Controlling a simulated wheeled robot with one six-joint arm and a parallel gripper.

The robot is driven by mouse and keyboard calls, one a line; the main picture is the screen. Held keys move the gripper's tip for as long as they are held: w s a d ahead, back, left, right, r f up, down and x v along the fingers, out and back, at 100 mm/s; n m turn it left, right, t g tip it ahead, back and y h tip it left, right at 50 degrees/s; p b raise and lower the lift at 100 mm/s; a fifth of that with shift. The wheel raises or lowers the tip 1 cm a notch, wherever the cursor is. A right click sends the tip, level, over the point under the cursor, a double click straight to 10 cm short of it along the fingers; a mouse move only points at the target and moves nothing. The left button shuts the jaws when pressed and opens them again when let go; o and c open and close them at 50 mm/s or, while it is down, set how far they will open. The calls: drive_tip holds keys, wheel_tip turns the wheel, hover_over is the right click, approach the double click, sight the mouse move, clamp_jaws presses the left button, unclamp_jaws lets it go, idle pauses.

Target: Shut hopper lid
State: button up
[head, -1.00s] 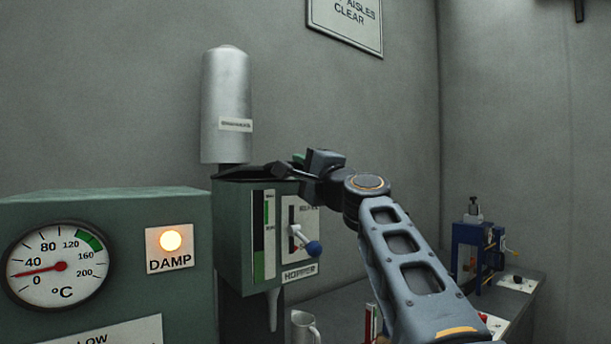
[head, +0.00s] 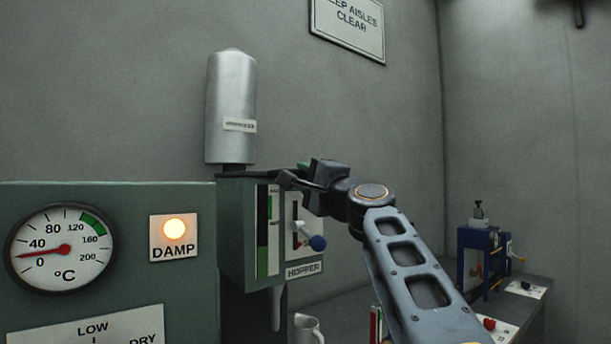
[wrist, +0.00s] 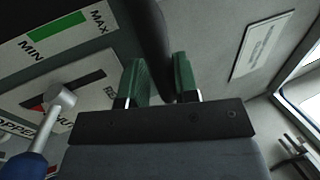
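The hopper (head: 238,232) is a green box with a level strip and a HOPPER label. A thin dark piece (head: 262,174), which looks like the lid or its edge, runs along its top; how far it stands open I cannot tell. My gripper (head: 303,178) is at the hopper's upper right front. In the wrist view my gripper (wrist: 160,85) has two green-padded fingers apart. A dark bar (wrist: 153,35) shows beyond and partly between them; contact is unclear. The hopper's front face (wrist: 90,65) shows at the left.
A lever with a blue knob (head: 317,243) sticks out of the hopper front below my gripper. A green gauge cabinet (head: 135,265) is at the left. A metal jug (head: 307,329) and blue device (head: 484,257) are lower right.

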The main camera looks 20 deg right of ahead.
drive_tip(key=o, duration=0.4)
drive_tip(key=shift+c, duration=0.2)
drive_tip(key=b+v, duration=0.4)
drive_tip(key=v, duration=1)
drive_tip(key=shift+b, duration=0.4)
